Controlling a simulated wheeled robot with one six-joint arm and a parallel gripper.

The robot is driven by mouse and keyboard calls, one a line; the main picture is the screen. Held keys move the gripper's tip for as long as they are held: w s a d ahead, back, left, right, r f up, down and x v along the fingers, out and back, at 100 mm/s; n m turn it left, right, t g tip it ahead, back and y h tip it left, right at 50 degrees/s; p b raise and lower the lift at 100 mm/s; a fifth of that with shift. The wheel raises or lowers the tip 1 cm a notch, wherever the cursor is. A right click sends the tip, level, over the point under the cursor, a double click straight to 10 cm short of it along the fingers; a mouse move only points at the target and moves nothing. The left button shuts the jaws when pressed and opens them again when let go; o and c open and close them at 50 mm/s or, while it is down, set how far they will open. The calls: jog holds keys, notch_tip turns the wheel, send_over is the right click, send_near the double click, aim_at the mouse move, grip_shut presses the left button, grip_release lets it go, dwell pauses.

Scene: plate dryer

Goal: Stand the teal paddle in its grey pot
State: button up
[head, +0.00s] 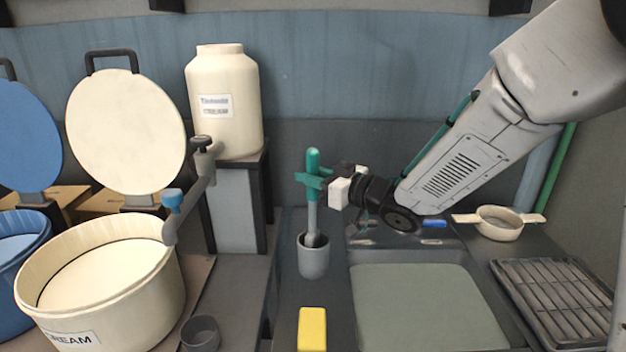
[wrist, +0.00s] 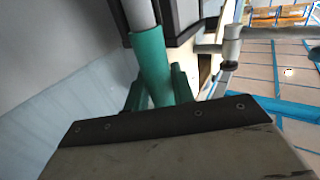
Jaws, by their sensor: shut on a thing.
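The teal paddle (head: 313,160) is upright in the head view, with a teal handle on top and a grey shaft below. Its lower end shows at the mouth of the grey pot (head: 314,262), inside the rim; whether it touches the bottom is hidden. My gripper (head: 312,181) comes from the right and its teal fingers are shut on the handle. In the wrist view the paddle's teal handle (wrist: 152,65) lies between my fingers (wrist: 160,92), and the pot is not recognizable there.
A yellow block (head: 312,328) stands in front of the pot. A basin with a grey-green surface (head: 425,305) is to the right, then a rack (head: 555,300) and a cream strainer (head: 499,223). A cream tub (head: 150,300), dark cup (head: 201,332) and tap (head: 203,185) are left.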

jog(key=shift+f, duration=0.65)
jog(key=o, duration=1)
jog(key=shift+r, duration=0.1)
